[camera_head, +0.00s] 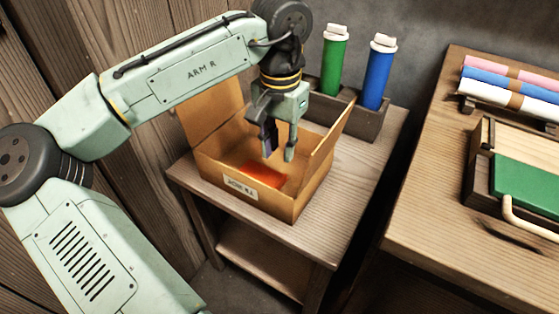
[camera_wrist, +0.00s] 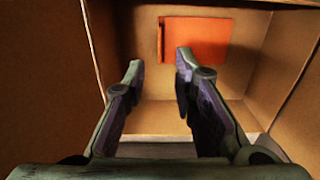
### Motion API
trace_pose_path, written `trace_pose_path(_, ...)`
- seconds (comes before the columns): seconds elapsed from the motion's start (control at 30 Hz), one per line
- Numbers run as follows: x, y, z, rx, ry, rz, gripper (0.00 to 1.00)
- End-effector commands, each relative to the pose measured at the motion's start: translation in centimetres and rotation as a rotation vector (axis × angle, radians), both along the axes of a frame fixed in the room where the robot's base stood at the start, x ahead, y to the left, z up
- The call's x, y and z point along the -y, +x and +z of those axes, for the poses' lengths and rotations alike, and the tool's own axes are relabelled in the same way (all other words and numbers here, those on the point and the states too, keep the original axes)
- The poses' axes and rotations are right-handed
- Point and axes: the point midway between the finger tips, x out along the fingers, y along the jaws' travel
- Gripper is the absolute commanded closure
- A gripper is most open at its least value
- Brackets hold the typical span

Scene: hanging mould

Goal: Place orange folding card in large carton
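The orange folding card (camera_head: 264,176) lies inside the large carton (camera_head: 308,188), on its floor toward the labelled front wall. In the wrist view the card (camera_wrist: 208,38) lies flat beyond my fingertips, and the carton's inner wall (camera_wrist: 128,60) shows around it. The carton stands open with its flaps up. My gripper (camera_head: 278,156) points down into the carton's opening. In the wrist view my gripper (camera_wrist: 160,65) has its two fingers apart with nothing between them. The card appears apart from both fingers.
The carton stands on a small wooden table (camera_head: 345,185). Behind it a wooden rack (camera_head: 358,122) holds a green tube (camera_head: 334,62) and a blue tube (camera_head: 377,75). At the right, a larger table (camera_head: 440,215) bears coloured rolls (camera_head: 512,80) and a green-topped piece (camera_head: 527,185).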

Motion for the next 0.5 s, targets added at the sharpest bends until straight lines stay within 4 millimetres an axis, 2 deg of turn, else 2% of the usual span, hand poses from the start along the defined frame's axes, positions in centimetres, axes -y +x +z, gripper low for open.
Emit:
trace_pose_path(0.1, 0.1, 0.0, 1.7, 0.0, -0.002, 0.0, 0.75)
trace_pose_path(0.2, 0.0, 0.0, 2.3, -0.001, 0.0, 0.0, 0.75)
trace_pose_path(0.5, 0.2, 0.1, 2.7, 0.007, -0.007, -0.003, 0.75)
